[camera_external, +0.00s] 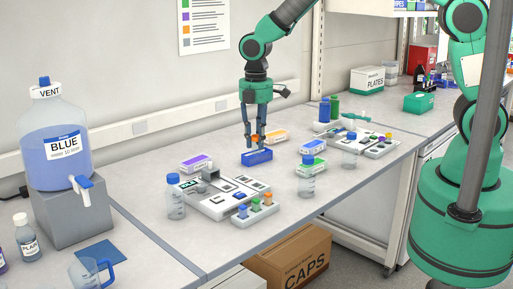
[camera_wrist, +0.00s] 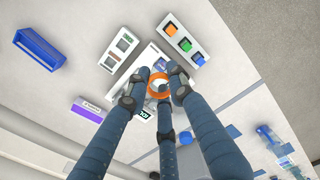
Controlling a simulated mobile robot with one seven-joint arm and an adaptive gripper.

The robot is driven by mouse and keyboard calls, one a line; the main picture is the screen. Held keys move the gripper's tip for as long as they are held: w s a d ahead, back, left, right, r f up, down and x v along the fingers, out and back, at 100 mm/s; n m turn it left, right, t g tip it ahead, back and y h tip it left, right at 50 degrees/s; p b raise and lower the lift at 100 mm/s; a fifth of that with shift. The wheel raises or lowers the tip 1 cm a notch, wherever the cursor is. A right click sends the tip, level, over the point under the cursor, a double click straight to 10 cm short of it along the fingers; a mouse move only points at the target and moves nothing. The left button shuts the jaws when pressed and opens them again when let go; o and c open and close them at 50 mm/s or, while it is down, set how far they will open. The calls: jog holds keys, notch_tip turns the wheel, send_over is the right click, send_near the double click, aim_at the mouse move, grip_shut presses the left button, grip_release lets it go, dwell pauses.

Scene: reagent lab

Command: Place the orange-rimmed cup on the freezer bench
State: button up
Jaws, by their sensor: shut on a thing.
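The orange-rimmed cup shows as an orange ring (camera_wrist: 158,85) between the fingertips in the wrist view. In the external view it is a small orange patch (camera_external: 255,138) at the fingertips. My gripper (camera_external: 255,142) points down over the middle bench and is shut on the cup; its dark fingers also close around the ring in the wrist view (camera_wrist: 157,92). The fingers hide most of the cup's body. A blue tray-like box (camera_external: 258,156) lies just below the fingertips in the external view. No surface is marked as the freezer bench.
A grey-white device (camera_external: 219,199), a rack with coloured caps (camera_external: 256,211) and bottles (camera_external: 176,197) crowd the middle bench (camera_external: 350,203). A large blue jug (camera_external: 54,140) stands at left. A white box (camera_external: 367,80) and green bin (camera_external: 419,102) stand on the far right bench.

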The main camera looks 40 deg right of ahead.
jog(key=s+a+f+n+p, duration=0.1)
jog(key=s+a+n, duration=0.1)
jog(key=s+a, duration=0.6)
jog(key=s+a+n+p, duration=0.1)
jog(key=s+a+n, duration=0.15)
jog(key=a, duration=0.95)
jog(key=s+a+f+n+p, duration=0.1)
jog(key=s+a+n, duration=0.1)
jog(key=s+a, duration=0.6)
notch_tip(320, 180, down, 11)
jog(key=w+a, duration=0.1)
jog(key=w, duration=0.1)
jog(key=shift+a, duration=0.35)
jog(key=shift+f, duration=0.1)
jog(key=shift+w+a, duration=0.1)
jog(key=w+a, duration=0.3)
jog(key=a, duration=0.1)
jog(key=w+a+f+p, duration=0.1)
jog(key=w+a, duration=0.2)
jog(key=a, duration=0.1)
jog(key=w+a+p, duration=0.1)
jog(key=w+a, duration=0.2)
jog(key=a, duration=0.1)
jog(key=shift+w+a+f, duration=0.2)
jog(key=shift+a+f, duration=0.05)
jog(key=shift+a, duration=0.1)
jog(key=shift+f, duration=0.15)
jog(key=shift+f+p, duration=0.55)
jog(key=shift+f, duration=1.05)
jog(key=shift+f, duration=0.2)
